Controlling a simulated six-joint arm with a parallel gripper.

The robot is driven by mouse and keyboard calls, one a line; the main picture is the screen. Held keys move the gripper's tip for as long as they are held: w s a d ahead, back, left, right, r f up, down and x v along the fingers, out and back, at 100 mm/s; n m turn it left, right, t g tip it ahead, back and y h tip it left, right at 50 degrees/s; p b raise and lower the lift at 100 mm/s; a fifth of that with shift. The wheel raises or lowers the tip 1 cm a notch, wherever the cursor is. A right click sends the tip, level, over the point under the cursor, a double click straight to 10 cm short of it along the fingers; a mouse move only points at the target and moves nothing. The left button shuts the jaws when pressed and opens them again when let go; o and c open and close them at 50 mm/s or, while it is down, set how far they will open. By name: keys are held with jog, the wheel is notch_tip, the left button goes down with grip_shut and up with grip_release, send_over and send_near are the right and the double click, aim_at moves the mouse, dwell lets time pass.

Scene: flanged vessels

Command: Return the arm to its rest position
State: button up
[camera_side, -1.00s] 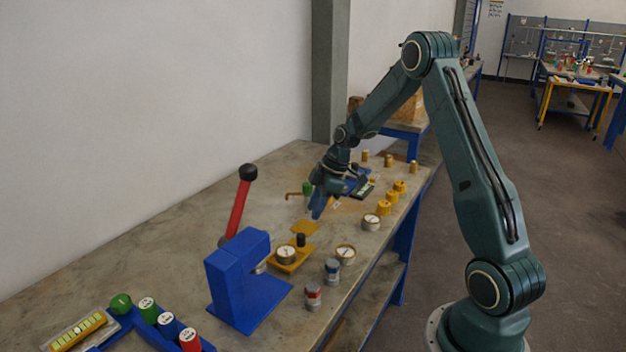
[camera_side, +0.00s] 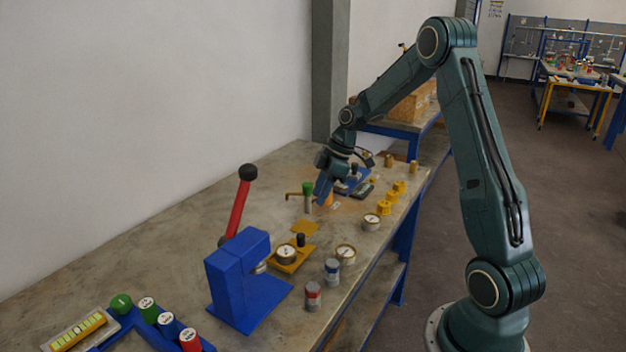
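My gripper (camera_side: 322,196) is above the far part of the workbench, pointing down, close to a green-capped fitting (camera_side: 308,190). Its fingers are small and dark blue here, and I cannot tell whether they are open or shut. I see nothing clearly held in it. A small orange thing (camera_side: 328,200) shows right by the fingers; I cannot tell whether they touch it. My arm is bent, reaching from its base at the right over the bench.
A blue press (camera_side: 236,283) with a red lever (camera_side: 236,208) stands on the workbench (camera_side: 165,250). Nearby are flanged vessels, red-banded (camera_side: 313,296) and blue-banded (camera_side: 332,271), a white-topped gauge (camera_side: 345,254) and yellow pieces (camera_side: 384,207).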

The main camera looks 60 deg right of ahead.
jog(key=s+a+r+m+h, duration=0.1)
jog(key=s+a+r+m, duration=0.1)
jog(key=s+a+r, duration=0.35)
jog(key=s+a+r+m+h, duration=0.1)
jog(key=s+a+r+m, duration=0.15)
jog(key=a+r, duration=0.55)
jog(key=s+a+r+m+t, duration=0.1)
jog(key=s+a+m, duration=0.1)
jog(key=s, duration=0.6)
jog(key=s+a+r+m+t+h, duration=0.1)
jog(key=s+a, duration=0.3)
jog(key=s, duration=0.5)
jog(key=shift+a+m, duration=0.25)
jog(key=shift+m, duration=0.4)
